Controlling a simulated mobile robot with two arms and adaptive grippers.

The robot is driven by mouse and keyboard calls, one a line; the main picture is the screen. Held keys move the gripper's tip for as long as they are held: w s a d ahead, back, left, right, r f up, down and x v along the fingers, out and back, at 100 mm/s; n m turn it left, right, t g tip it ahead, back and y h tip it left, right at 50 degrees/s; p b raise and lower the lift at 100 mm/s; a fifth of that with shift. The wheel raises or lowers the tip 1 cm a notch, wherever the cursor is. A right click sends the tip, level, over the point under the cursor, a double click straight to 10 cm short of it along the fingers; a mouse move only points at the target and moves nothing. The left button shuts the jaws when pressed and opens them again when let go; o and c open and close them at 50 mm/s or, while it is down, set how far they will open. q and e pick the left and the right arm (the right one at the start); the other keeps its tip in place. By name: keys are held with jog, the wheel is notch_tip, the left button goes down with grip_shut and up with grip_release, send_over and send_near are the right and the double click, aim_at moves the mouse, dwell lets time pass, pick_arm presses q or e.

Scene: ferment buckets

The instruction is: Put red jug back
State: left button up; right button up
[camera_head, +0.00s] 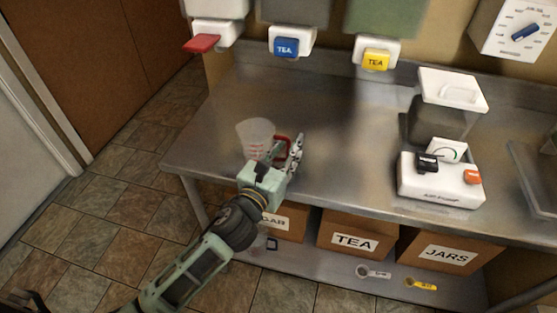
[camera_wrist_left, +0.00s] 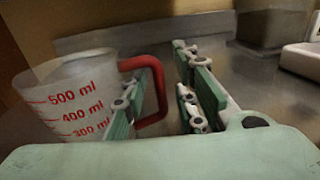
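The red jug (camera_head: 256,137) is a clear measuring jug with red markings and a red handle. It stands upright on the steel counter (camera_head: 330,150), near its left end. In the left wrist view the jug (camera_wrist_left: 75,95) fills the left side, with its handle (camera_wrist_left: 156,85) pointing right. My left gripper (camera_head: 285,150) is at the handle. In the left wrist view its fingers (camera_wrist_left: 165,95) are apart, one overlapping the handle and the other to its right. The handle lies in or just beyond the gap; I cannot tell whether it is touched. My right gripper is not in view.
Dispensers with red (camera_head: 201,43), blue (camera_head: 286,47) and yellow (camera_head: 376,60) levers hang above the counter. Below are boxes labelled TEA (camera_head: 357,243) and JARS (camera_head: 450,253), with grey and yellow scoops (camera_head: 421,284). The counter's middle is clear.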

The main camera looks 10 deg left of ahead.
pick_arm(q)
jog(key=b+v, duration=0.1)
jog(key=v, duration=1)
jog(key=shift+s+b, duration=0.3)
jog(key=shift+b, duration=0.05)
jog(key=shift+a, duration=0.2)
